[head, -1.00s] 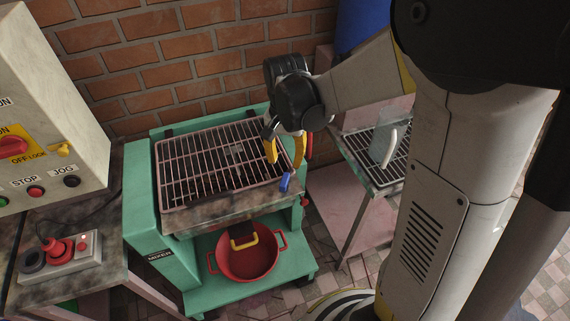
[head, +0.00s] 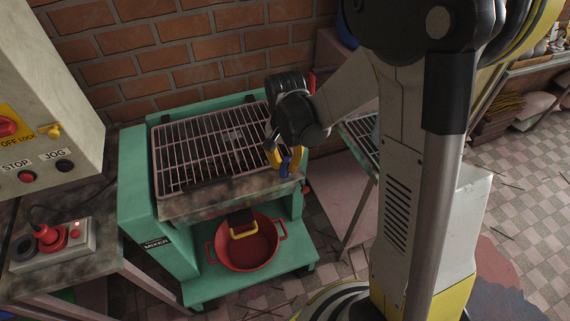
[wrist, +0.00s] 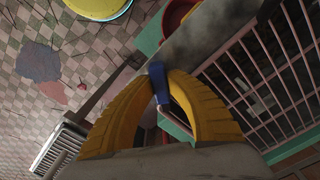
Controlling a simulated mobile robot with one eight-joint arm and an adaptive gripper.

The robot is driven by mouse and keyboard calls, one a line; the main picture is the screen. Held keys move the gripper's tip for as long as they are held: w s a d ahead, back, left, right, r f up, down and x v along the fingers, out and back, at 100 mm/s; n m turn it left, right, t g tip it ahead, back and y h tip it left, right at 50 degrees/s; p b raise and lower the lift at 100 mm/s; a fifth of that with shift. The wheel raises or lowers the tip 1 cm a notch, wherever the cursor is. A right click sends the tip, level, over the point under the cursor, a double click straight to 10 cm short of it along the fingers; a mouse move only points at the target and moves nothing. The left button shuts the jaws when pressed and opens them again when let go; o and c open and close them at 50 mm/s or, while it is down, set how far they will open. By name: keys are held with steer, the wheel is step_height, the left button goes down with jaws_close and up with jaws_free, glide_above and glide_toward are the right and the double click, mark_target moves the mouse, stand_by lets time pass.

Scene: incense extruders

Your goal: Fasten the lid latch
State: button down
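The mixer lid (head: 222,148), a barred grid in a pale frame, lies closed on the green mixer (head: 137,190). A blue latch handle (head: 286,166) is at the lid's front right corner; it also shows in the wrist view (wrist: 157,78). My gripper (head: 281,160) is at this corner with its yellow fingers around the handle. In the wrist view, the fingertips (wrist: 160,76) close in on the blue handle from both sides and seem to touch it. The latch's catch is hidden.
A brick wall (head: 170,55) stands behind; a second barred machine (head: 360,133) is at the right.

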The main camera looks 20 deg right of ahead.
stand_by(0.4)
steer(key=n, duration=0.3)
steer(key=shift+n, duration=0.4)
steer(key=shift+n+b, duration=0.3)
steer(key=shift+n, duration=1.2)
steer(key=c, duration=1.3)
jaws_free()
steer(key=shift+c, duration=0.2)
